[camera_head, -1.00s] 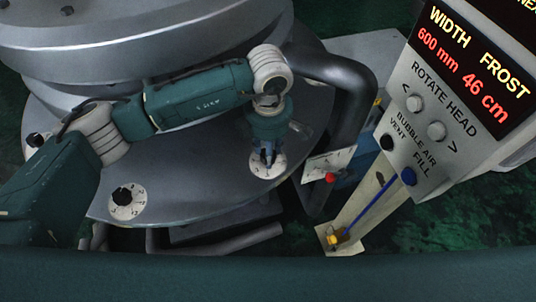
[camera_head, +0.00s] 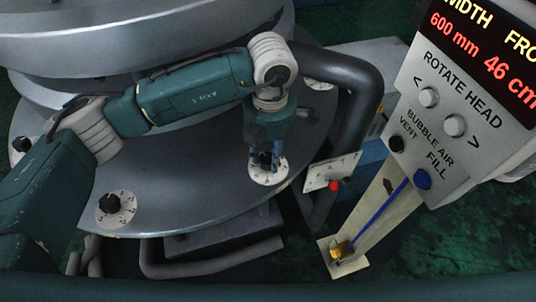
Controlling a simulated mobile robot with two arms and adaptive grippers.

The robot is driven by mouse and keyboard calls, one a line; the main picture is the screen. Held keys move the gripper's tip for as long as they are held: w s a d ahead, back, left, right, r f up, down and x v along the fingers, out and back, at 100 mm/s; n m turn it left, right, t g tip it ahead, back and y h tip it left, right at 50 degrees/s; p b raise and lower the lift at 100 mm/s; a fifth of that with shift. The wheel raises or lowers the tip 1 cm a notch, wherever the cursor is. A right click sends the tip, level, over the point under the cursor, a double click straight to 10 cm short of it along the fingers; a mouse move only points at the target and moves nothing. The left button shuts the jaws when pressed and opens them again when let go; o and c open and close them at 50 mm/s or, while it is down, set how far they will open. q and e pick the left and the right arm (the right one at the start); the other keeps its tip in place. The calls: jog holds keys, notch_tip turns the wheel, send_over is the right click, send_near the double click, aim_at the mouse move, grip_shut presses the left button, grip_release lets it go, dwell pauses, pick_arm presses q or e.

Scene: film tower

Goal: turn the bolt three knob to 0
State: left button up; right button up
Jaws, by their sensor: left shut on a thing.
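My left gripper (camera_head: 264,158) reaches down from above onto a knob with a white numbered dial (camera_head: 268,176) near the front right edge of the round grey plate (camera_head: 190,190). It is shut on the knob, which the fingers mostly hide. I cannot read which number the knob points to, nor any label naming it. Another black knob on a white dial (camera_head: 110,204) sits at the plate's front left, apart from the gripper. My right gripper is not in view.
A control panel (camera_head: 455,120) with "ROTATE HEAD" and "BUBBLE AIR" buttons stands at the right. A thick grey pipe (camera_head: 365,95) curves close to my left arm's right side. A red knob (camera_head: 334,185) and a blue rod (camera_head: 378,213) are beyond it.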

aim_at(270, 159)
pick_arm(q)
jog(key=shift+d+r, duration=0.1)
jog(key=o, duration=1.2)
jog(key=shift+c, duration=0.2)
notch_tip(270, 159, up, 12)
jog(key=shift+s, duration=0.15)
jog(key=shift+d, duration=0.1)
